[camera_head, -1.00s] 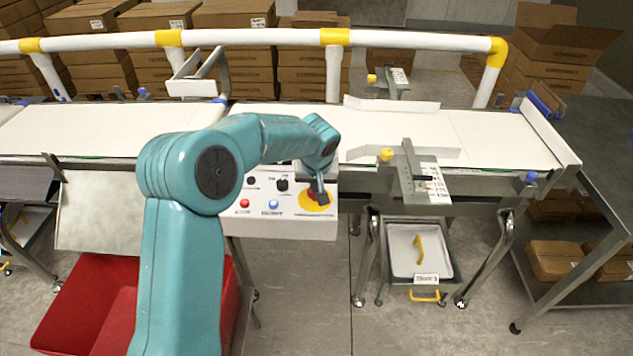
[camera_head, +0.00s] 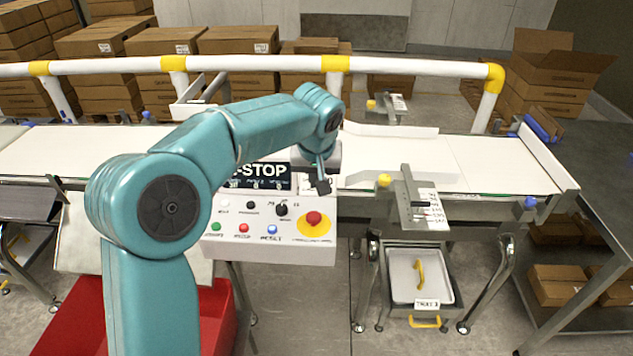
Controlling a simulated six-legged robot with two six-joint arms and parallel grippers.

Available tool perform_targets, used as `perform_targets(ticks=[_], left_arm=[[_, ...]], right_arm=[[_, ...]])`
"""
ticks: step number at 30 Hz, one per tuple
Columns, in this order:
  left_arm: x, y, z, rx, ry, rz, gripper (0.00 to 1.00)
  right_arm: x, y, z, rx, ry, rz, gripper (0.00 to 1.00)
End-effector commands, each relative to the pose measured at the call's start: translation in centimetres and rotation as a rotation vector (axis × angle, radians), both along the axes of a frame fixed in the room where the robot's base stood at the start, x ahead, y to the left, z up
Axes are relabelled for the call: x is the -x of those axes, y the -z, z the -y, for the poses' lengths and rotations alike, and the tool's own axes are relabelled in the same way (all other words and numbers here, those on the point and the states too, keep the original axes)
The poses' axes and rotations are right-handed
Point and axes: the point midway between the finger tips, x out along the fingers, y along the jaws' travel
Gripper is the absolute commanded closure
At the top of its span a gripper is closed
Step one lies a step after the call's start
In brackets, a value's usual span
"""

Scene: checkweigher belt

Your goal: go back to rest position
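My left arm comes in from the lower left and reaches over the control panel (camera_head: 265,240). My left gripper (camera_head: 322,182) points down, above and apart from the red emergency stop button (camera_head: 314,218) on its yellow disc. Only a narrow dark fingertip shows, so I cannot tell how far apart the fingers are. The gripper holds nothing that I can see. The panel's display (camera_head: 264,176) reads "-STOP", its left part hidden by my arm. My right gripper is not in view.
The white conveyor belt (camera_head: 470,165) runs across behind the panel, with a white and yellow guard rail (camera_head: 260,63) beyond it. A red bin (camera_head: 75,325) stands at lower left. A tray (camera_head: 408,270) with a yellow handle hangs under the belt at right.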

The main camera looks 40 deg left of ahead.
Motion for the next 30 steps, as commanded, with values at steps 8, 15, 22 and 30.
perform_targets(ticks=[8,15,22,30], left_arm=[[0.0,0.0,0.1,0.000,0.000,0.000,1.00],[-0.2,1.5,0.9,0.013,0.028,-0.012,1.00],[1.1,15.0,8.3,0.175,0.265,-0.096,1.00],[12.6,31.1,18.5,0.432,0.428,-0.164,1.00]], right_arm=[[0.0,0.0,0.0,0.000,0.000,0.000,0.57],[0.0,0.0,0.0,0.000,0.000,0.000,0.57],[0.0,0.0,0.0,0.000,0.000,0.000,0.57],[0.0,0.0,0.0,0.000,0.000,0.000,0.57]])
